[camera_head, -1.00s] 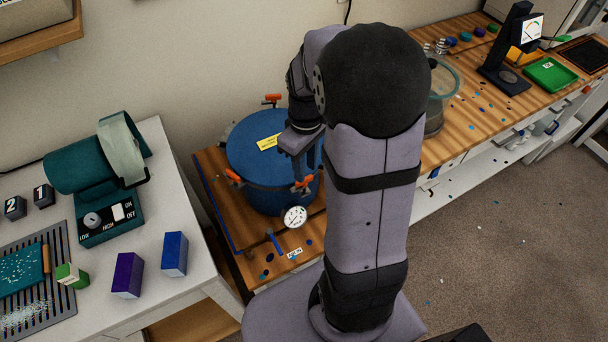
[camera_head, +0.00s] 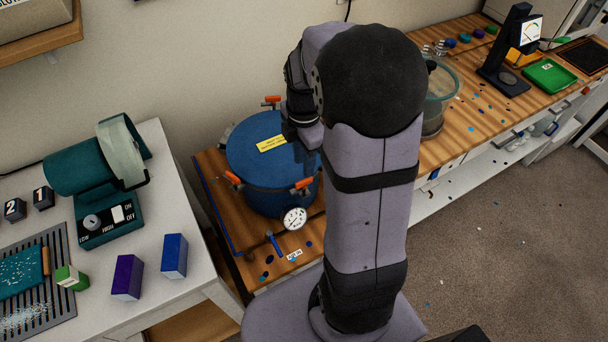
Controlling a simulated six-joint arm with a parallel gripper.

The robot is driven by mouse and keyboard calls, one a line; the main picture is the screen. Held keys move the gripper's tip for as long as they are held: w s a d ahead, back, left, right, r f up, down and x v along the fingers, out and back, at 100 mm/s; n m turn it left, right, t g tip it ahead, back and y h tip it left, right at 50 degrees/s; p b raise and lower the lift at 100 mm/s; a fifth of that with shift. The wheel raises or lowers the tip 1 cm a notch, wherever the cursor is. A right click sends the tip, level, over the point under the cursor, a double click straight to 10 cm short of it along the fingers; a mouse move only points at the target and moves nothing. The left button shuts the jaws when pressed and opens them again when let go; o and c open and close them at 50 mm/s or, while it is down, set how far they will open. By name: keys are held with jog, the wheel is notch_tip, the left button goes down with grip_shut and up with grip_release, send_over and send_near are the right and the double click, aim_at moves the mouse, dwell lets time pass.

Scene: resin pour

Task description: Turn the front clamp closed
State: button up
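A blue pressure pot (camera_head: 262,196) with a blue lid (camera_head: 245,146) stands on the wooden bench. Orange-handled clamps sit around its rim. The clamp at the front right (camera_head: 303,186) shows its orange handle lying nearly flat, close to the rim. Another clamp (camera_head: 233,178) is at the front left, and one (camera_head: 271,101) is at the back. My gripper (camera_head: 310,137) is over the right side of the lid, behind the front-right clamp and apart from it in the picture. Its fingers cannot be made out, and my arm hides the pot's right edge.
A round gauge (camera_head: 294,218) and a blue-handled valve (camera_head: 274,240) are at the pot's front. A clear vessel (camera_head: 436,95) stands to the right behind my arm. A white table (camera_head: 195,255) with boxes and a teal machine (camera_head: 100,170) is on the left.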

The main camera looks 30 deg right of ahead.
aim_at(304, 180)
jog(key=shift+f+p, duration=0.65)
jog(key=shift+f, duration=2.75)
grip_shut()
